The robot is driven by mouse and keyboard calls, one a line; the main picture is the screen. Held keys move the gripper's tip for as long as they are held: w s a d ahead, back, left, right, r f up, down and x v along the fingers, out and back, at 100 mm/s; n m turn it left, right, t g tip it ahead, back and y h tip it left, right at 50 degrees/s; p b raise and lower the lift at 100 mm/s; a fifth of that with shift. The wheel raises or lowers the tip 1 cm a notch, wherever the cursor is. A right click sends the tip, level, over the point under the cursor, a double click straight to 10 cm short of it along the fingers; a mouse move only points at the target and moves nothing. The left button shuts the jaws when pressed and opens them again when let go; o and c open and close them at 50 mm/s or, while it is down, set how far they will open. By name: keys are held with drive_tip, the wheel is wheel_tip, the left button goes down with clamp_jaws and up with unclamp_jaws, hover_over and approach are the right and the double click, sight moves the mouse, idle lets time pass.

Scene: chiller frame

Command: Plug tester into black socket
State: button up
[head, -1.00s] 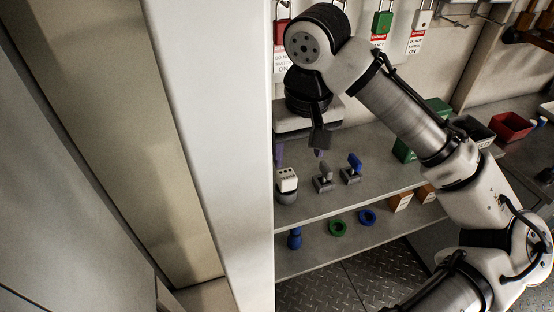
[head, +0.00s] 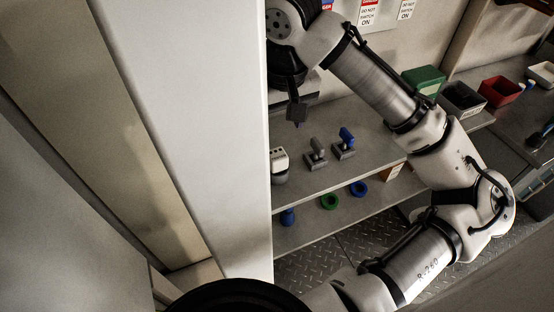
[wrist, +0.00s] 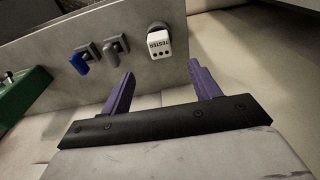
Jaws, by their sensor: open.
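The tester (wrist: 159,42) is a small white block with dark holes and printed lettering, seated in a round dark grey base on the shelf (head: 330,178). In the head view the tester (head: 279,160) stands at the shelf's left end, partly hidden by the white pillar. My gripper (wrist: 160,72) has purple fingers, spread apart and empty; in the wrist view the tester lies just beyond the fingertips, between their lines, apart from them. In the head view my gripper (head: 298,110) is above the shelf near the tester, mostly hidden. I cannot make out a black socket.
A grey-handled piece (head: 316,152) and a blue-handled piece (head: 345,142) stand right of the tester. A green box (head: 424,78), a dark bin and a red bin (head: 500,92) sit farther right. The white pillar (head: 190,130) blocks the left.

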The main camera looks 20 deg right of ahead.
sight(277, 154)
drive_tip(key=f, duration=0.6)
drive_tip(key=shift+w, duration=0.4)
drive_tip(key=shift+w+f+p, duration=0.15)
drive_tip(key=shift+f+p, duration=0.15)
drive_tip(key=shift+f, duration=1)
drive_tip(key=shift+w+f+p, duration=0.1)
drive_tip(key=shift+f+p, duration=0.15)
drive_tip(key=shift+f, duration=1)
drive_tip(key=c, duration=1)
wheel_tip(277, 154, up, 20)
drive_tip(key=shift+b, duration=0.3)
